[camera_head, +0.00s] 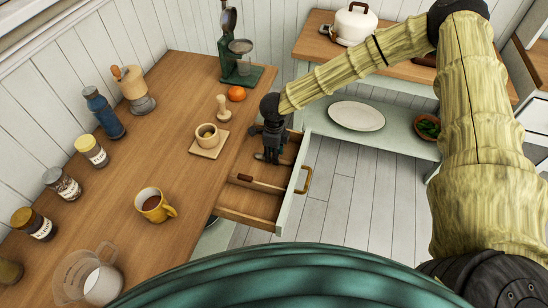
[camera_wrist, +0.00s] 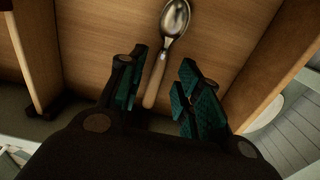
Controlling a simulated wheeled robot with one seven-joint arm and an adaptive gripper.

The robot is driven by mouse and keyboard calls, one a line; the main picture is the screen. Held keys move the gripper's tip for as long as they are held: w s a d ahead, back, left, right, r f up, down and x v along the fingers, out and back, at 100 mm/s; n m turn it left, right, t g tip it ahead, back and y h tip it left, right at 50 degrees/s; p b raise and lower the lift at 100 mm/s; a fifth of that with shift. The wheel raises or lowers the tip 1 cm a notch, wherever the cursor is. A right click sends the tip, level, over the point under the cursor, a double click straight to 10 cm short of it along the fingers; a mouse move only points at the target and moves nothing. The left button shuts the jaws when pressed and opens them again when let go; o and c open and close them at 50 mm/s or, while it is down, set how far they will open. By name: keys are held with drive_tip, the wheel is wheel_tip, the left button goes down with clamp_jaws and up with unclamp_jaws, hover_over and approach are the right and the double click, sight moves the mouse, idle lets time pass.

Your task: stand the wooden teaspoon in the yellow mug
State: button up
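The yellow mug (camera_head: 148,213) stands upright on the wooden counter, left of the open drawer, with brown inside and its handle to the right. A spoon (camera_wrist: 174,18) with a metal bowl and a wooden handle lies on the drawer floor in the wrist view. My gripper (camera_wrist: 161,80) is open, with its teal-padded fingers on either side of the spoon's handle and a gap on both sides. In the head view my gripper (camera_head: 270,156) points down into the drawer, and I cannot make out the spoon there.
A small cup on a square coaster (camera_head: 205,151), a pestle-like wooden piece (camera_head: 223,109) and an orange (camera_head: 236,93) stand nearby. Several jars and a glass jug (camera_head: 75,275) line the counter's left.

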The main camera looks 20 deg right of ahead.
wheel_tip(320, 180, up, 9)
drive_tip(key=b, duration=0.1)
drive_tip(key=shift+b, duration=0.4)
drive_tip(key=shift+a, duration=0.1)
